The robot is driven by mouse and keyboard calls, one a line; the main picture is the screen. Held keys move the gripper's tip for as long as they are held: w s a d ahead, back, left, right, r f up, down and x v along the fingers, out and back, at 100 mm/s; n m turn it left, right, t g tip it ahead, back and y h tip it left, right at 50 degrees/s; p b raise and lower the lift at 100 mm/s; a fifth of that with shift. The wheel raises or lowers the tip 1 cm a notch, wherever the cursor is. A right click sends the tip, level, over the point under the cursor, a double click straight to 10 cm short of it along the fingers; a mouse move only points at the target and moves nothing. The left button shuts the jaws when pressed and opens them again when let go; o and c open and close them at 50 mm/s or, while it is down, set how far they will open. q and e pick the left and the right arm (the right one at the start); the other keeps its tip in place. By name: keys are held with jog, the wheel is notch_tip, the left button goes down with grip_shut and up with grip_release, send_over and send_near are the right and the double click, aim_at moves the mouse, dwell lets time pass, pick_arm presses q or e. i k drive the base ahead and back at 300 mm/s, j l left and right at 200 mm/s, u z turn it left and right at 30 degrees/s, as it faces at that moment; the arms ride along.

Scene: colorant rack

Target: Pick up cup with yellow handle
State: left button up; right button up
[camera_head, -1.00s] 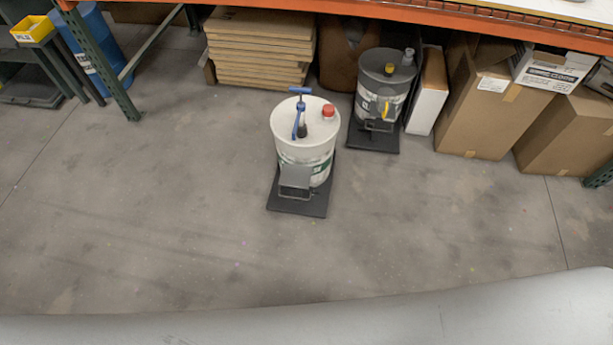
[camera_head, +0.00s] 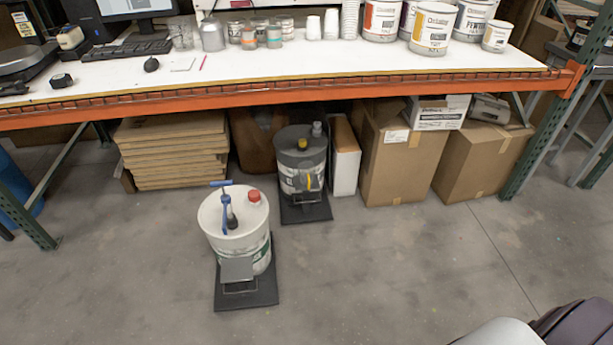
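No cup with a yellow handle can be made out on the bench. A yellow handle (camera_head: 308,181) shows on the front of a dark grey drum (camera_head: 290,158), which stands on a black base on the floor under the bench. Whether a cup hangs there is too small to tell. White paper cups (camera_head: 331,24) and a stack of cups (camera_head: 350,20) stand on the bench top, with no handles visible. Neither of my grippers is in view.
A white drum (camera_head: 236,245) with a blue pump and red cap stands on the floor in front. The white bench (camera_head: 330,62) has an orange front beam (camera_head: 290,96). Cardboard boxes (camera_head: 400,170) and stacked boards (camera_head: 175,150) are below.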

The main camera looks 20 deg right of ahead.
aim_at(305, 169)
jog(key=i+l+z, duration=0.25)
jog(key=i+l, duration=0.95)
jog(key=l, duration=0.15)
